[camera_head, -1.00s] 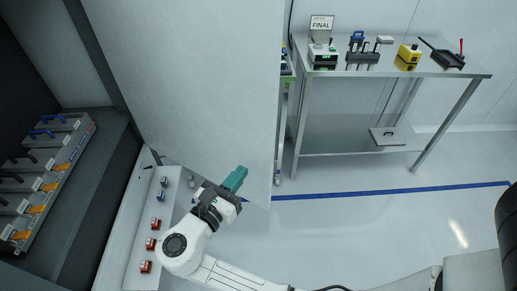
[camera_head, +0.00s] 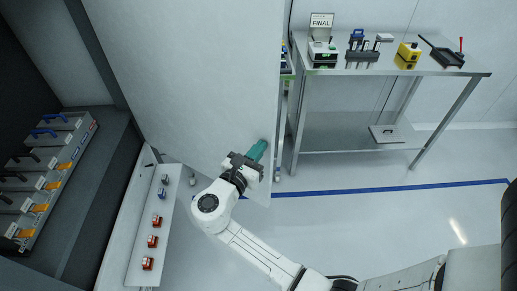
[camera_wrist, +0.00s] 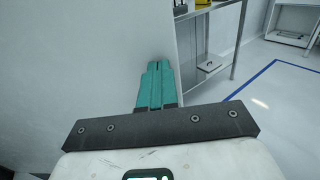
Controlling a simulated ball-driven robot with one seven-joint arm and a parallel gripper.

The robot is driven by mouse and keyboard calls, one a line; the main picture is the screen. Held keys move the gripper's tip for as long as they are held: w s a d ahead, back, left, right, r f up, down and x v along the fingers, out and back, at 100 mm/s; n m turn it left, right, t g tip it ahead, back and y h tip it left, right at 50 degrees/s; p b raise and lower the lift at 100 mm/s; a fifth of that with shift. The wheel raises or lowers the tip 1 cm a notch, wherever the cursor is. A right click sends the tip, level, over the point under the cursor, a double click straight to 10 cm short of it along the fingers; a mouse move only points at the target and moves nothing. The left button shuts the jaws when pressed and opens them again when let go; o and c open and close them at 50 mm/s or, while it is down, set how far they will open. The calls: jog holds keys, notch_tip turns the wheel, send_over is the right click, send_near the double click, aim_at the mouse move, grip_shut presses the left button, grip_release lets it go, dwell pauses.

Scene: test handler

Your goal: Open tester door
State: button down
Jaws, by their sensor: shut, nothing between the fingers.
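The tester door (camera_head: 195,75) is a large pale grey panel. It stands swung out from the dark tester opening (camera_head: 30,85) at the left. My gripper (camera_head: 259,149) has teal fingers and is in front of the door's lower right part, near its free edge. In the wrist view the teal fingers (camera_wrist: 157,82) are together with nothing between them, and the door (camera_wrist: 70,70) fills the left side. The fingertips are close to the door face; I cannot tell whether they touch it.
Inside the tester, a row of sockets with blue, black and orange levers (camera_head: 45,175) shows. A narrow shelf (camera_head: 150,225) with red and blue parts stands below the door. A steel table (camera_head: 390,70) with tools and a FINAL sign is at the back right. The floor (camera_head: 380,230) is clear at right.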

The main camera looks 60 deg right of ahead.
jog(key=w+d+n+t+b, duration=0.1)
jog(key=w+d+t+b, duration=0.1)
jog(key=d, duration=1.2)
jog(key=w+d+n+t+b, duration=0.1)
jog(key=w+d, duration=0.4)
jog(key=d, duration=0.9)
jog(key=t+b, duration=0.1)
jog(key=b, duration=0.1)
jog(key=shift+d+n+y+b, duration=0.3)
jog(key=shift+d+y+b, duration=0.05)
jog(key=shift+y, duration=0.05)
jog(key=shift+s, duration=0.1)
jog(key=s+a+p, duration=0.2)
jog(key=s+a, duration=0.6)
jog(key=a, duration=0.3)
jog(key=shift+a, duration=0.3)
